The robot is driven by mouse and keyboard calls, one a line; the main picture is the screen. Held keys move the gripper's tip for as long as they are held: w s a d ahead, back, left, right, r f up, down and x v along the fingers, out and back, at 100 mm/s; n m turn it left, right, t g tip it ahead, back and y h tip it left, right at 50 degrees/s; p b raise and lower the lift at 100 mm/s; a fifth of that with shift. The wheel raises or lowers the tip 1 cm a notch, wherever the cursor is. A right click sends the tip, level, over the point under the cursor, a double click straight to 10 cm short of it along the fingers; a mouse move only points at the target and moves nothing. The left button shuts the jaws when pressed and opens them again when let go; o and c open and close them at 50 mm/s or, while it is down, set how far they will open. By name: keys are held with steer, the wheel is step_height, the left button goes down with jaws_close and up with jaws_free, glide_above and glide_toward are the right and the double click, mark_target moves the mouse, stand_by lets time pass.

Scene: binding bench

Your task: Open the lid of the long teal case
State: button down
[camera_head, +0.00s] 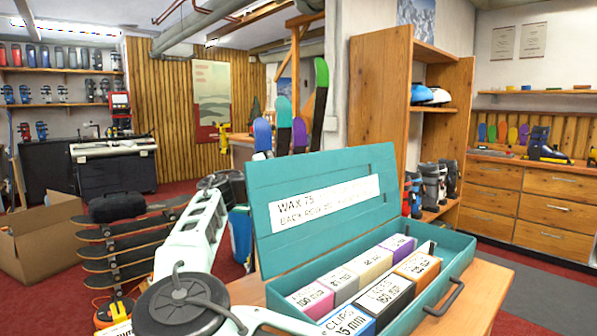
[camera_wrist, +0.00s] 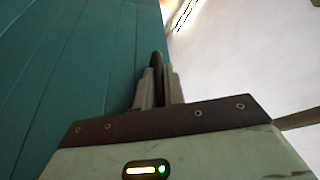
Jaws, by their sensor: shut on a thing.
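The long teal case (camera_head: 462,256) stands on a wooden bench. Several labelled boxes, such as a black one (camera_head: 384,302) and an orange one (camera_head: 418,266), stand inside. In the wrist view, the teal lid (camera_wrist: 70,70) fills the left side. My gripper (camera_wrist: 158,75) is shut beside the lid's face, with a narrow dark piece between its fingertips; I cannot tell its exact shape. In the head view my gripper's fingers are hidden behind the lid.
The bare bench top (camera_head: 488,290) shows right of the case. A dark handle (camera_head: 447,298) juts from the case's near side. Stacked skateboards (camera_head: 125,245) and a cardboard box (camera_head: 45,235) stand left. A wooden shelf unit (camera_head: 378,110) and drawers (camera_head: 545,205) stand behind.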

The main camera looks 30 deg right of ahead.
steer(key=c, duration=1.5)
jaws_free()
steer(key=b+v, duration=0.1)
steer(key=v, duration=1.6)
steer(key=shift+a+f, duration=0.15)
steer(key=shift+a, duration=0.05)
steer(key=shift+a+f+b, duration=0.1)
steer(key=shift+f+b, duration=0.05)
steer(key=shift+b, duration=0.15)
